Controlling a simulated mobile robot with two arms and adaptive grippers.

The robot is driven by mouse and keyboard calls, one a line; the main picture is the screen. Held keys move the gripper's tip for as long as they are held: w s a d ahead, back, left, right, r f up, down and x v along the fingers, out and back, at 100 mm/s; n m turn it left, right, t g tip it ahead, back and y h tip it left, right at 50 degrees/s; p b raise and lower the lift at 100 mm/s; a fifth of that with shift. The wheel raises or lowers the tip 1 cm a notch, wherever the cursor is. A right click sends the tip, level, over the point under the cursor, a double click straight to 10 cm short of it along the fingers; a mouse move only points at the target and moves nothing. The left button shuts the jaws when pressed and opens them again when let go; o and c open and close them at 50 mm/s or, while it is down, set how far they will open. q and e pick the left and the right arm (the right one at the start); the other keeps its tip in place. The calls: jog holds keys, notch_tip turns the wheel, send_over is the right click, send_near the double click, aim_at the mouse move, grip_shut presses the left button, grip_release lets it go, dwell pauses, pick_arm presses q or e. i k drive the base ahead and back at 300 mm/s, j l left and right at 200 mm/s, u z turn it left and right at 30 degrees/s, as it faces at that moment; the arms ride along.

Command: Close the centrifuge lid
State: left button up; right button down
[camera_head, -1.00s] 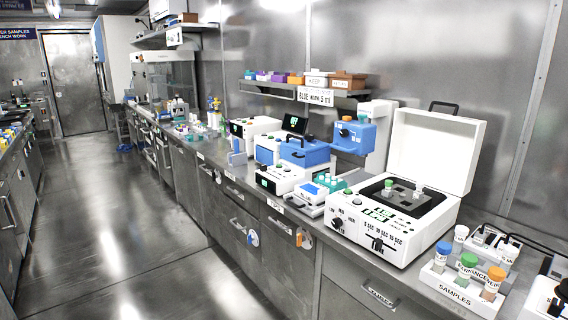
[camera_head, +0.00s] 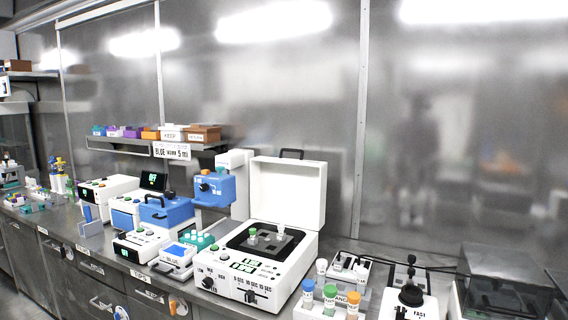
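The centrifuge (camera_head: 254,264) is a white box with dials and a green display on its front, standing on the steel bench. Its white lid (camera_head: 289,190) is open and stands upright at the back, with a dark handle (camera_head: 291,154) on its top edge. In the dark well, a green-capped tube (camera_head: 253,236) and a pale-capped tube (camera_head: 281,231) sit in the rotor. Neither of my grippers shows in the view.
Left of the centrifuge stand a blue-headed device (camera_head: 215,188) and small white instruments (camera_head: 141,243). To its right are a samples rack (camera_head: 318,313) with colored caps, a white mixer (camera_head: 408,300) and a dark clear-topped box (camera_head: 505,280). A shelf (camera_head: 150,147) hangs behind.

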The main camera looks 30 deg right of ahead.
aim_at(289, 192)
jog(key=z, duration=0.15)
jog(key=i+j+z, duration=0.3)
jog(key=j+z, duration=0.25)
jog(key=j, duration=0.2)
jog(key=i+j+z, duration=0.1)
jog(key=j+z, duration=0.2)
jog(key=j, duration=0.1)
